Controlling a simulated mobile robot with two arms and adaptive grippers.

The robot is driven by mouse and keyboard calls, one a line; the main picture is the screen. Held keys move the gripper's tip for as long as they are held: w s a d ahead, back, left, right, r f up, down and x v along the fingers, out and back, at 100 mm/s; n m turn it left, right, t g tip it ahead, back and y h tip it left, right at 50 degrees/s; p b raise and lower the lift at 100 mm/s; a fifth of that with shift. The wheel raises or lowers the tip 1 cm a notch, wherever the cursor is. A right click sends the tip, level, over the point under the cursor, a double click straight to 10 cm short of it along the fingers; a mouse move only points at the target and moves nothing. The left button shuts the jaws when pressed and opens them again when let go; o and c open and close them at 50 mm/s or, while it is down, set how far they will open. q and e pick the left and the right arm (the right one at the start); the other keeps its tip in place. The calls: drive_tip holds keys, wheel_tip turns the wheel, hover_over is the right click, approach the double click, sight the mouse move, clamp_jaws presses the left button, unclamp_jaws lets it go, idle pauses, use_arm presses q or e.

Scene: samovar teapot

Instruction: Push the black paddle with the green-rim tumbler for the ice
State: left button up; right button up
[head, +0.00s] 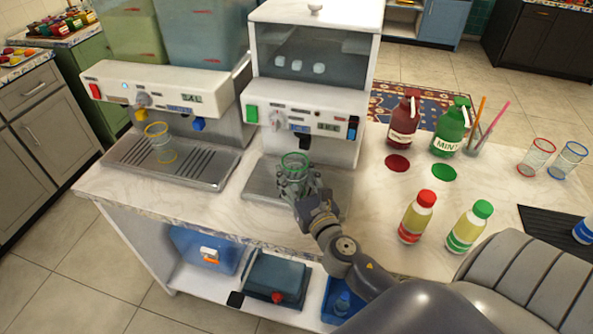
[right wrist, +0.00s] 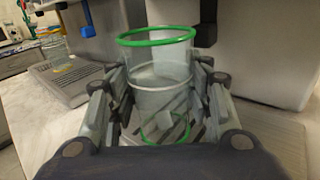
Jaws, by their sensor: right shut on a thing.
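The green-rim tumbler (head: 294,162) is clear and stands upright in my right gripper (head: 297,187), at the front of the white ice machine (head: 310,104). In the right wrist view, the fingers of my right gripper (right wrist: 165,105) close around the sides of the tumbler (right wrist: 160,75). The black paddle (right wrist: 208,22) shows as a dark piece just behind and right of the tumbler's rim. In the head view the black paddle (head: 304,141) hangs below the panel, above the tumbler. I cannot tell whether they touch. My left gripper is not in view.
A second dispenser (head: 160,100) with a yellow-rim tumbler (head: 160,143) on its tray stands left. Red (head: 404,122) and green (head: 451,130) syrup bottles and two small capped bottles stand right. Red-rim (head: 537,157) and blue-rim (head: 568,160) tumblers are farther right.

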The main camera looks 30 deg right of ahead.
drive_tip(key=shift+a, duration=0.1)
idle(0.7)
drive_tip(key=s+a, duration=0.3)
drive_tip(key=s+a+b, duration=0.1)
drive_tip(key=s+a, duration=0.2)
drive_tip(key=a, duration=0.1)
drive_tip(key=shift+s+a, duration=0.3)
drive_tip(key=shift+d, duration=0.1)
drive_tip(key=shift+w+d, duration=0.3)
drive_tip(key=shift+w, duration=0.05)
drive_tip(key=shift+w+d, duration=0.1)
drive_tip(key=shift+d, duration=0.05)
idle(0.4)
